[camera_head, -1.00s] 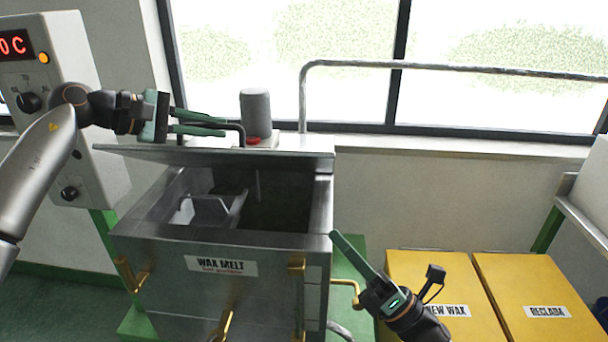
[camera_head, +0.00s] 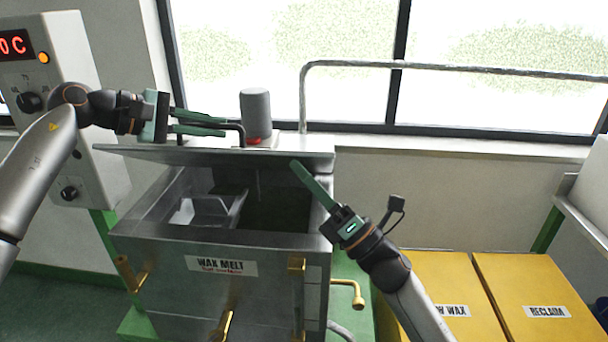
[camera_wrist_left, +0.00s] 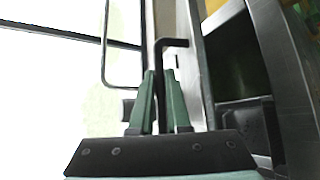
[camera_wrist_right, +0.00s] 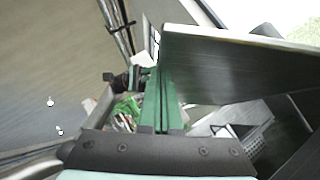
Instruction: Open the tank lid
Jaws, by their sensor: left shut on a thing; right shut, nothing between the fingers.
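The metal wax melt tank (camera_head: 170,250) stands in the middle of the head view. Its lid (camera_head: 215,155) is raised, seen nearly edge-on at the back, and the tank's inside shows. My left gripper (camera_head: 222,126) is shut on the dark bent lid handle (camera_head: 240,128) above the lid; the handle (camera_wrist_left: 174,43) also shows between the fingers in the left wrist view. My right gripper (camera_head: 296,165) is shut and empty over the tank's right side, its fingertips close to the lid's right end; contact cannot be told. The lid (camera_wrist_right: 230,65) looms beside it in the right wrist view.
A grey cylinder (camera_head: 256,115) with a red base stands behind the lid. A control box (camera_head: 60,110) is at left. Yellow bins (camera_head: 500,290) marked for wax stand at right. Brass taps (camera_head: 352,292) stick out from the tank. A metal rail (camera_head: 450,67) crosses the window.

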